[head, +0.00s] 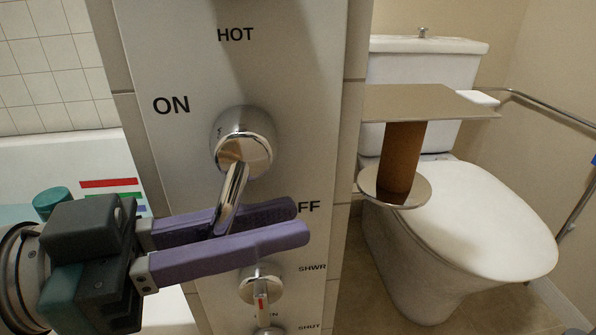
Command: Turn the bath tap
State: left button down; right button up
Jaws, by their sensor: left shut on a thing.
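The bath tap is a round chrome knob (243,140) on a pale wall panel (180,60), with a chrome lever (233,190) pointing down and slightly left. The panel reads HOT above the knob, ON to its upper left and OFF to its lower right; the O of OFF is hidden or cut by my finger. My left gripper (300,220) comes in from the left with two long purple fingers. It is shut on the lower end of the lever, one finger on each side; the lever tip is partly hidden. My right gripper is not in view.
A smaller chrome control (260,284) with a red mark sits below, beside SHWR and SHUT labels. Right of the panel are a brown cylinder (402,158) between a flat plate and a disc, a white toilet (465,215) and a grab rail (545,108). A bathtub (70,150) lies left.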

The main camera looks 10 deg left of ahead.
pick_arm(q)
jog(key=t+h+b, duration=0.1)
jog(key=d+n+t+h+b, duration=0.1)
jog(key=b, duration=0.1)
jog(key=d+t+h+b, duration=0.1)
jog(key=h+b, duration=0.1)
jog(key=shift+w+r, duration=0.3)
jog(key=shift+r, duration=0.05)
jog(key=c, duration=0.8)
grip_release()
jog(key=shift+c, duration=0.2)
jog(key=v, duration=1)
